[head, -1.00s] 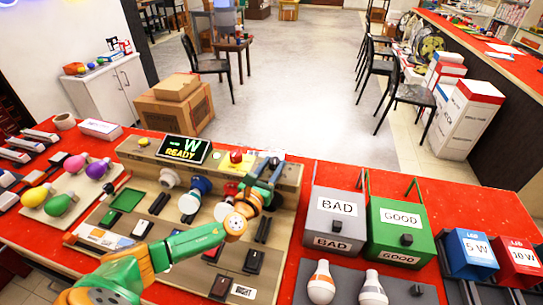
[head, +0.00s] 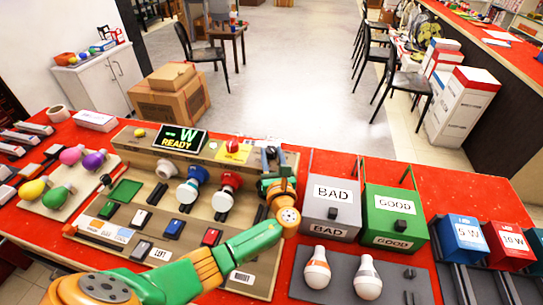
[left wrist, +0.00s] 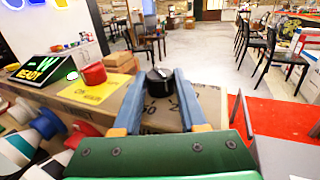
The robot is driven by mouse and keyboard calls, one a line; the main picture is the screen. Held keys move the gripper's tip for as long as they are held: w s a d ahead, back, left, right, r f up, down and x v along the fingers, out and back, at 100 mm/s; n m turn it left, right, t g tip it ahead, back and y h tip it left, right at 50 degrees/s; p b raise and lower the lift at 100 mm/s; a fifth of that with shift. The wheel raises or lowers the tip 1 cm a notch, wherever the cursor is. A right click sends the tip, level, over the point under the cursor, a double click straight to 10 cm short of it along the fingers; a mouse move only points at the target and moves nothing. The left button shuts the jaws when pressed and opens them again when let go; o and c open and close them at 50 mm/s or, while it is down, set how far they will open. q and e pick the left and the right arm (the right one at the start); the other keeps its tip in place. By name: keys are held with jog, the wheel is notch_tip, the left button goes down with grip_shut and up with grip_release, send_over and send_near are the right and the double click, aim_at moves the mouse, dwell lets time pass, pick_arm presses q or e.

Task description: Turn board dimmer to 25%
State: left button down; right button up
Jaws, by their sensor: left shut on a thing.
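The board is a tan panel (head: 150,255) on the red table. A black round dimmer knob with a light pointer mark (left wrist: 160,78) stands on its raised back ledge, in the left wrist view. Printed marks lie around the knob, only partly readable. My left gripper (head: 269,156) is at the right end of the ledge in the head view. Its two blue-grey fingers (left wrist: 158,98) stand on both sides of the knob and are shut on it. The knob is mostly hidden in the head view. A display (head: 180,140) reads "-- W READY". My right gripper is out of view.
A red button on a yellow plate (head: 233,151) is left of the gripper. Blue and red sockets (head: 228,190) are on the board. BAD (head: 316,212) and GOOD (head: 378,215) boxes stand to the right. Bulbs lie on a grey mat (head: 340,290) and at the left.

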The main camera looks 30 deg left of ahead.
pick_arm(q)
jog(key=shift+r, duration=0.15)
jog(key=shift+c, duration=2.3)
grip_release()
jog(key=v, duration=0.7)
